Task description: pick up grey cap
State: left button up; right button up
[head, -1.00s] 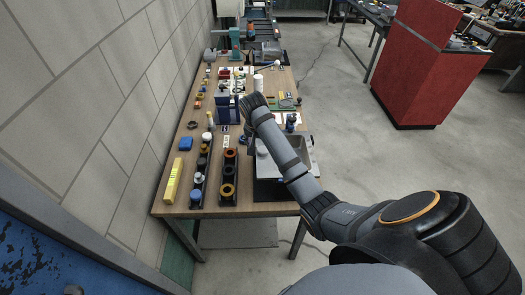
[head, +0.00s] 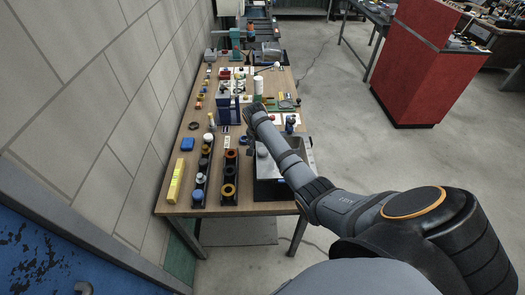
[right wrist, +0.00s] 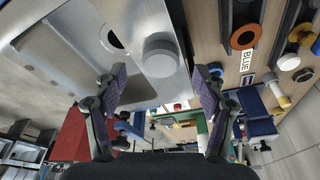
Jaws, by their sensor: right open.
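The grey cap (right wrist: 160,57) is a round, flat-topped disc on the steel sink (right wrist: 70,45), between and beyond my fingertips in the right wrist view. In the head view the cap (head: 262,151) shows near the sink's left edge, beside my arm. My right gripper (right wrist: 160,86) is open and empty, with its two dark fingers spread either side of the cap in the picture and apart from it. My left gripper is not in view.
Left of the sink stand a dark rack with orange rings (head: 229,190) and a rack of coloured caps (head: 199,181). A blue holder (head: 228,110) stands behind. A yellow bar (head: 175,180) lies along the wall side. A dark hole (right wrist: 112,40) is beside the cap.

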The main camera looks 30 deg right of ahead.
jog(key=shift+x, duration=1.2)
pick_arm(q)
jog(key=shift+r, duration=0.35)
pick_arm(e)
jog(key=shift+r, duration=0.1)
jog(key=c, duration=1.1)
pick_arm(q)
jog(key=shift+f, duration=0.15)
pick_arm(e)
jog(key=shift+c, duration=0.2)
jog(key=shift+r+b, duration=0.3)
jog(key=shift+b, duration=0.15)
notch_tip(320, 180, up, 3)
jog(key=shift+s+d+f+b, duration=0.15)
jog(key=shift+d+f+b, duration=0.05)
jog(key=shift+b, duration=0.6)
pick_arm(q)
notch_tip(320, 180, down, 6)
jog(key=b, duration=0.4)
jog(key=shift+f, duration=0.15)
pick_arm(e)
jog(key=s+d+r, duration=0.3)
jog(key=s+r, duration=0.6)
jog(key=s, duration=0.4)
jog(key=shift+d+r, duration=0.2)
jog(key=shift+r, duration=0.2)
